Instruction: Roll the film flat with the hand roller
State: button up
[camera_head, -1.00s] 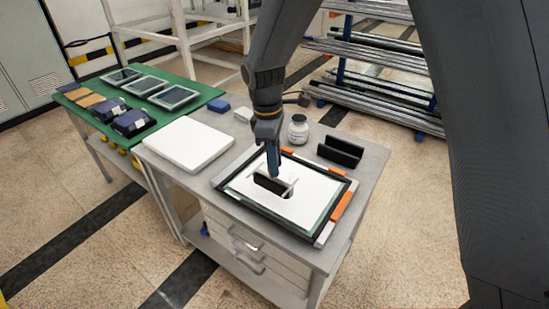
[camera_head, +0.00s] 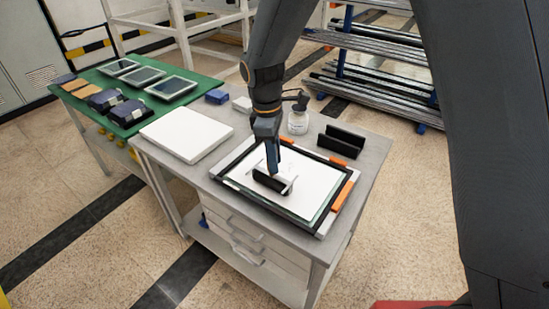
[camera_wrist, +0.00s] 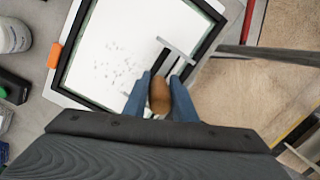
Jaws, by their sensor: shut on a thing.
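The hand roller has a black cylinder (camera_head: 270,181) on a pale metal frame. It is on or just above the white film (camera_head: 312,180), near the film's left part; contact is unclear. My gripper (camera_head: 273,168) is shut on the roller's handle. In the wrist view the brown handle (camera_wrist: 160,95) sits between the blue fingers (camera_wrist: 159,100), with the roller's metal frame (camera_wrist: 176,47) beyond. The film (camera_wrist: 115,60) lies in a black-edged frame (camera_head: 318,227) with orange clamps (camera_head: 342,196). Small grey specks show on the film in the wrist view.
A white slab (camera_head: 187,133) lies on the grey bench left of the frame. A white jar (camera_head: 298,122) and a black holder (camera_head: 341,141) stand behind it. A green table (camera_head: 140,80) with devices is at the left. A rack of rods (camera_head: 375,70) stands behind.

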jog(key=shift+f, duration=0.35)
dwell(0.4)
jog(key=shift+w, duration=0.15)
jog(key=shift+w+d+b, duration=0.8)
jog(key=shift+w+d, duration=2.65)
jog(key=shift+w, duration=2.35)
jog(key=shift+s+a+p, duration=0.7)
jog(key=shift+s+a, duration=0.2)
jog(key=shift+s, duration=0.65)
jog(key=shift+s+a+p, duration=0.7)
jog(key=shift+s+a, duration=0.25)
jog(key=shift+s, duration=0.65)
jog(key=shift+s+a+p, duration=0.7)
jog(key=shift+s+a, duration=0.2)
jog(key=shift+s, duration=0.65)
jog(key=shift+s+a+f+p, duration=0.1)
jog(key=shift+s+a+p, duration=0.2)
jog(key=shift+s, duration=0.35)
jog(key=shift+s+a+f+p, duration=0.1)
jog(key=shift+s+a, duration=0.3)
jog(key=shift+s, duration=0.25)
jog(key=shift+r, duration=0.1)
jog(key=shift+r+p, duration=1.7)
jog(key=shift+r, duration=0.8)
